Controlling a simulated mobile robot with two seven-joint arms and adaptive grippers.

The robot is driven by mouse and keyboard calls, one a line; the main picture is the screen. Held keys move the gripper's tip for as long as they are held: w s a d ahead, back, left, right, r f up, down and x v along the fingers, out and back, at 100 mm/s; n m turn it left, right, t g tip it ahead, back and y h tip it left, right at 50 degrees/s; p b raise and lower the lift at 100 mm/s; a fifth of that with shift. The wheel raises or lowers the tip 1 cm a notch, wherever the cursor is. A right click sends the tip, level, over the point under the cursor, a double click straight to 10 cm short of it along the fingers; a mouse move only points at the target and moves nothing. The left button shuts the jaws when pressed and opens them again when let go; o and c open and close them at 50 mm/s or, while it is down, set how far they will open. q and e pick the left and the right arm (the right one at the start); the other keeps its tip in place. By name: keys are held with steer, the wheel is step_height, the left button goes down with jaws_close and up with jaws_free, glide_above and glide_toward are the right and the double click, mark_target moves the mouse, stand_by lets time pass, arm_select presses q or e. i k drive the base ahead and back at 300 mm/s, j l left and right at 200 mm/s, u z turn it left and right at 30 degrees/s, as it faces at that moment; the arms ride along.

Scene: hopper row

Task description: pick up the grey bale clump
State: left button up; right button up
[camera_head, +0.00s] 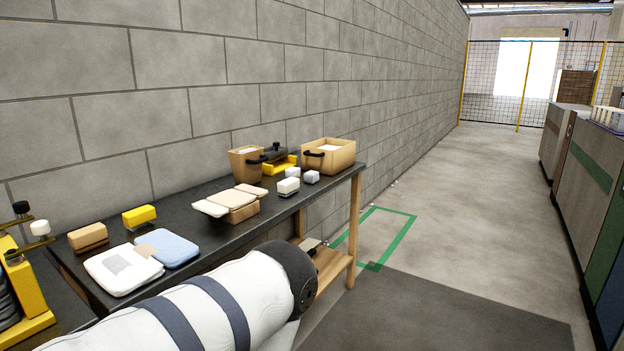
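Pale grey-white small blocks, one larger (288,187) and one smaller (312,177), sit near the front edge of the dark-topped table (215,255). I cannot tell for sure whether either is the grey bale clump; no other plainly grey clump shows. Neither of my grippers is in view. A white arm link of mine with dark bands crosses the lower left and hides part of the table's near edge.
On the table are a white bag (122,270), a blue pad (170,247), a yellow block (139,215), a brown block (88,237), an open-flapped carton (238,203) and a tan bin (329,155). A wall stands behind; the aisle floor (470,220) at right is clear.

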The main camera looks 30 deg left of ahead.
mark_target(311, 177)
steer(key=i+j+u, duration=0.15)
steer(key=i+u, duration=0.15)
steer(key=i, duration=0.25)
steer(key=i+u, duration=0.35)
steer(key=i, duration=0.2)
